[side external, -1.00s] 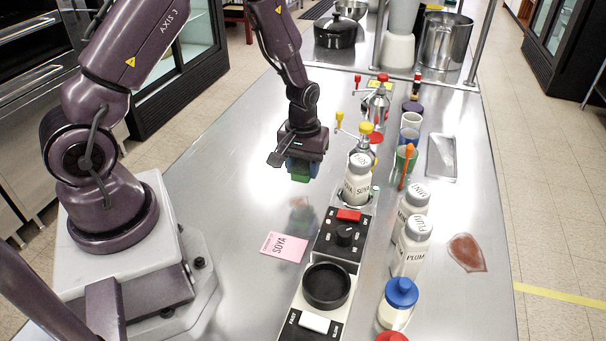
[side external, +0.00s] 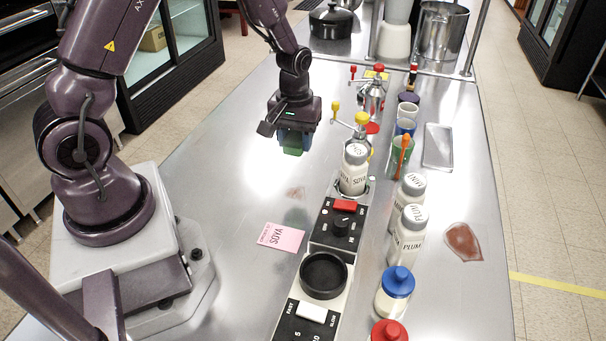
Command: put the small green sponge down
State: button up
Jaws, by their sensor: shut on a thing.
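The small green sponge (side external: 292,151) shows under my gripper (side external: 294,136), in the upper middle of the side external view. My gripper is shut on it, and the fingers hide its upper part. The sponge hangs above the steel counter (side external: 215,205), with a faint reflection on the metal below it. No contact between the sponge and the counter shows.
Right of my gripper stand a SOYA shaker (side external: 354,172) and a yellow-topped dispenser (side external: 361,130). A black control panel (side external: 340,232) and a pink SOYA card (side external: 281,237) lie nearer. PLUM shakers (side external: 408,240) stand further right. The counter left of the card is clear.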

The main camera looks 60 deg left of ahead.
jog(key=s+r, duration=0.3)
jog(key=s, duration=0.4)
jog(key=w+f, duration=0.1)
jog(key=w, duration=0.1)
jog(key=w+a+f, duration=0.1)
jog(key=w, duration=0.2)
jog(key=w+a+f, duration=0.1)
jog(key=w+f, duration=0.1)
jog(key=shift+w+a, duration=0.2)
jog(key=shift+w, duration=0.15)
send_over(311, 166)
jog(key=f, duration=0.5)
jog(key=shift+s+d+f, duration=0.15)
jog(key=shift+s+f, duration=0.05)
jog(key=shift+s, duration=0.15)
jog(key=shift+w+f, duration=0.2)
jog(key=shift+f, duration=0.1)
jog(key=shift+w+f, duration=0.15)
jog(key=shift+f, duration=1.45)
